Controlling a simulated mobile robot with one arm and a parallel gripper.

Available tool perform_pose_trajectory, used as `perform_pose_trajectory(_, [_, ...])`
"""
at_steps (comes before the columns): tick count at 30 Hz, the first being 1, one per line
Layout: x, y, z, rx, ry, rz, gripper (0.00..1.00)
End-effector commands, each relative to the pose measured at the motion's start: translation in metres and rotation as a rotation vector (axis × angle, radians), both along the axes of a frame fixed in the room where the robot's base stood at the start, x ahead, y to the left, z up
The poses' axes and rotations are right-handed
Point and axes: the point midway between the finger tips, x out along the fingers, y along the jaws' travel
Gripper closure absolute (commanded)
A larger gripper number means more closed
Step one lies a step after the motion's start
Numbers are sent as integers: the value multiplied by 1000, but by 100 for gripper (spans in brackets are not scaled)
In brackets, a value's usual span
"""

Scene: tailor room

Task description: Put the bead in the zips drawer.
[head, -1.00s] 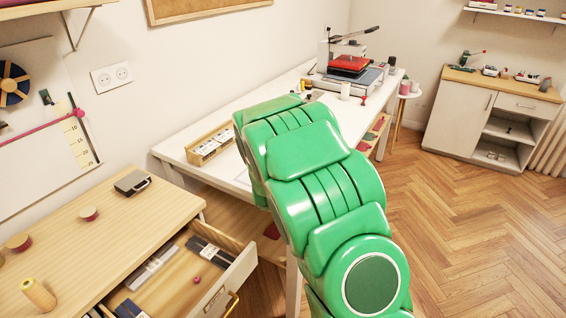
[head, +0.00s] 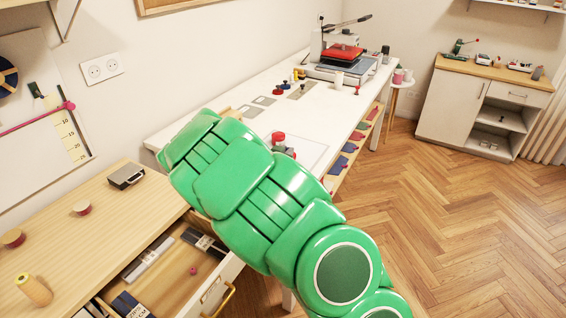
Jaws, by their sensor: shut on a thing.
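The bead (head: 194,270), a small pinkish-red ball, lies on the bare wooden floor of the open drawer (head: 165,283). Flat dark and grey packets that look like zips (head: 148,257) lie around it in the drawer. The drawer has a white front with a brass handle (head: 220,300) and sticks out from under the wooden worktop at the lower left. My green arm reaches across the middle of the head view, to the right of the drawer and above it. My gripper is not visible; the arm hides that area, so what it holds cannot be seen.
The wooden worktop (head: 110,210) carries a dark metal box (head: 126,176), small red-topped spools (head: 82,207) and a yellow thread cone (head: 33,290). Behind my arm stands a white table (head: 345,120) with a heat press (head: 340,58). The floor at right is clear.

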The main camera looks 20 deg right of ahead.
Motion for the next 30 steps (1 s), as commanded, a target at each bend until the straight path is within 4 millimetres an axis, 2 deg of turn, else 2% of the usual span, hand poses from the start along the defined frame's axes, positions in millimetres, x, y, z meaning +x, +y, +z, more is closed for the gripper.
perform_pose_trajectory(10, [0, 0, -37, -2, 2, 1, 100])
perform_pose_trajectory(17, [0, 0, -48, -1, 0, 0, 100])
perform_pose_trajectory(25, [0, 0, -74, -1, 0, 1, 100])
perform_pose_trajectory(30, [0, 0, -78, -1, -1, 1, 100])
